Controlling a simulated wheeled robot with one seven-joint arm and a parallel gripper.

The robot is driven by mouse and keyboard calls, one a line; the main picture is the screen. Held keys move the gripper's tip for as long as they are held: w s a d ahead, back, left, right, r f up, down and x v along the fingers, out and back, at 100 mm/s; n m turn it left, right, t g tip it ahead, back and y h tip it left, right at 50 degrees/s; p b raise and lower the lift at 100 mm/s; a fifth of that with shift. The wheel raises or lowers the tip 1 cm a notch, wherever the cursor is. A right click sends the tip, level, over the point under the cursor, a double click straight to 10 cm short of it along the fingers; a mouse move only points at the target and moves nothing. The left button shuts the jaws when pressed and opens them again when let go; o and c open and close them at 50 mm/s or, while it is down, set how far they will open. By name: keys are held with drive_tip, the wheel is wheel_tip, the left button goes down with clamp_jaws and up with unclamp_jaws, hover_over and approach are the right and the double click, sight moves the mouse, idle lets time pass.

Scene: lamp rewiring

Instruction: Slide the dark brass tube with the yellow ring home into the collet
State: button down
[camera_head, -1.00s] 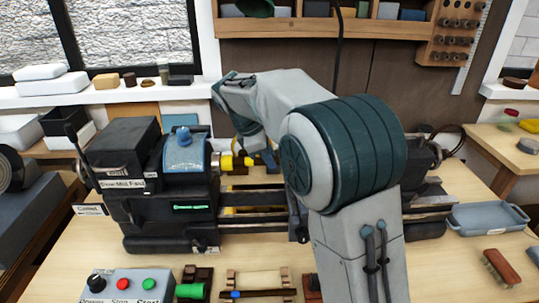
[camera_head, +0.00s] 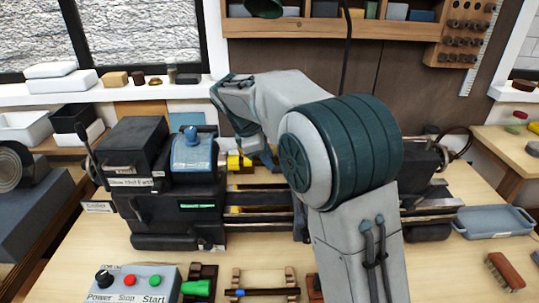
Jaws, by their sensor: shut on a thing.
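A dark lathe (camera_head: 150,205) stands on the bench, with a blue cover (camera_head: 193,152) on its headstock. Just right of the headstock, at the collet side, yellow shows on the tube with the yellow ring (camera_head: 236,161). The tube lies roughly level, its left end at or in the collet, whose mouth I cannot make out. My gripper (camera_head: 262,158) is shut on the tube, right of the collet. My wrist and forearm hide most of the fingers and the tube's dark length. How deep the tube sits cannot be told.
A control box (camera_head: 128,283) with a knob and buttons stands at the front left. A wooden rack (camera_head: 265,280) holds a blue-ringed tube (camera_head: 240,293); a green-ended piece (camera_head: 195,288) lies beside it. A tray (camera_head: 494,222) and brush (camera_head: 505,271) are at right.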

drive_tip(key=shift+a, duration=0.45)
drive_tip(key=c, duration=1.2)
unclamp_jaws()
drive_tip(key=shift+o, duration=0.2)
drive_tip(key=v, duration=1.3)
drive_tip(key=s+d+f+m+y, duration=0.25)
drive_tip(key=s+d+m, duration=0.55)
drive_tip(key=s+d, duration=0.4)
drive_tip(key=s+d+f+m+y, duration=0.1)
drive_tip(key=s+d+f+m, duration=0.2)
drive_tip(key=s, duration=0.4)
drive_tip(key=s+d+f+m+t+y, duration=0.1)
drive_tip(key=s+d+f+m, duration=0.3)
drive_tip(key=s+f+m, duration=0.2)
wheel_tip(320, 180, down, 2)
drive_tip(key=shift+s+d+f+m+t, duration=0.2)
drive_tip(key=shift+s+d+m+t, duration=0.1)
drive_tip(key=shift+s, duration=0.35)
